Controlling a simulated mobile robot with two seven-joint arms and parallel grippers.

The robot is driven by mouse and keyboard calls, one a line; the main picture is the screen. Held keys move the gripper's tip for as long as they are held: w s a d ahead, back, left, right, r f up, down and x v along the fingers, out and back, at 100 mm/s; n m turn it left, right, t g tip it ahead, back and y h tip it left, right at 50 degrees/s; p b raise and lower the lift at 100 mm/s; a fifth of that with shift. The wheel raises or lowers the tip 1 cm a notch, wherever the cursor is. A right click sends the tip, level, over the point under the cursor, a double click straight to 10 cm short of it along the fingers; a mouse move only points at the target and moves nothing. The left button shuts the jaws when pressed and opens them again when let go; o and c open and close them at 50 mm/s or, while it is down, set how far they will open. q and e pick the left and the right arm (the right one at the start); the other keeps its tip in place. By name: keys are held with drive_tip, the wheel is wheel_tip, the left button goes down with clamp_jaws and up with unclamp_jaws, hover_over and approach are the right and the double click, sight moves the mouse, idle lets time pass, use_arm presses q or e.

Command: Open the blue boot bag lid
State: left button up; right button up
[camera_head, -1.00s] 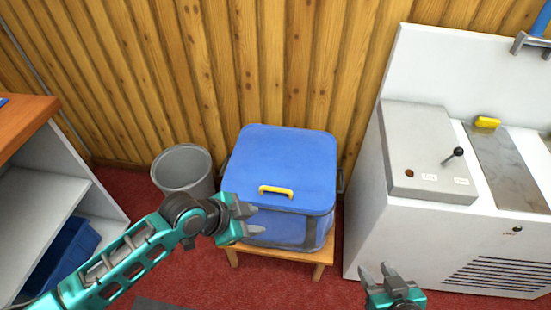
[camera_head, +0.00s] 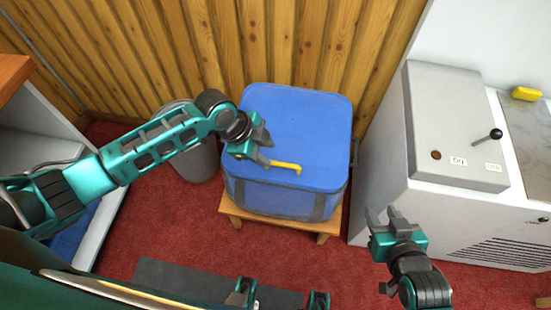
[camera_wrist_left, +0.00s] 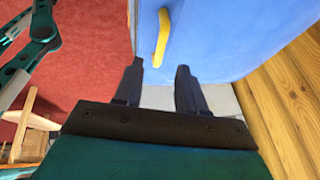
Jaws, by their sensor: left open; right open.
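The blue boot bag (camera_head: 285,195) stands on a small wooden stool, and its blue lid (camera_head: 310,130) is shut. A yellow handle (camera_head: 288,167) sits near the lid's front edge. My left gripper (camera_head: 264,150) is open at the left part of the lid, close to the handle's left end. In the left wrist view the handle (camera_wrist_left: 162,38) is beyond the open fingertips, apart from them, on the blue lid (camera_wrist_left: 215,35). My right gripper (camera_head: 386,215) is open and empty, to the right of the bag and in front of the white machine.
The wooden stool (camera_head: 328,227) bears the bag. A grey bin (camera_head: 195,160) stands left of it, partly behind my left arm. A white machine (camera_head: 385,190) with a lever box (camera_head: 455,120) stands close on the right. A plank wall (camera_head: 300,40) is behind.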

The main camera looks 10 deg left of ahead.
sight(279, 163)
use_arm(q)
drive_tip(key=b+x, duration=0.1)
drive_tip(key=x, duration=0.5)
drive_tip(key=shift+w+d+f, duration=0.1)
drive_tip(key=shift+d+f, duration=0.05)
drive_tip(key=shift+f, duration=0.2)
clamp_jaws()
idle(0.3)
